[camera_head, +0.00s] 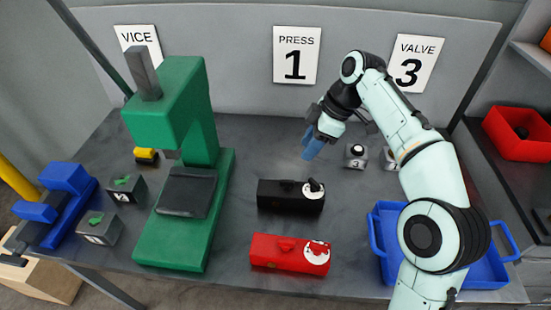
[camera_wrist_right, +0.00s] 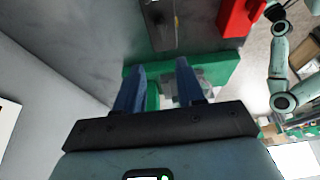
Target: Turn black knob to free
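The black box (camera_head: 284,201) lies on the grey table in the middle of the head view. A round white dial with a black knob (camera_head: 314,185) sits at its right end; the knob's exact setting is too small to read. My right gripper (camera_head: 311,150) hangs behind and above the black box, with its blue fingers pointing down, apart from the box. In the right wrist view its two fingers (camera_wrist_right: 158,88) are spread with nothing held between them. My left gripper is not in view.
A red box with a red knob (camera_head: 287,244) lies in front of the black box. A green press (camera_head: 183,215) stands left, a blue tray (camera_head: 379,246) right. Small grey blocks (camera_head: 356,156) with knobs are behind right. Bare table lies between press and boxes.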

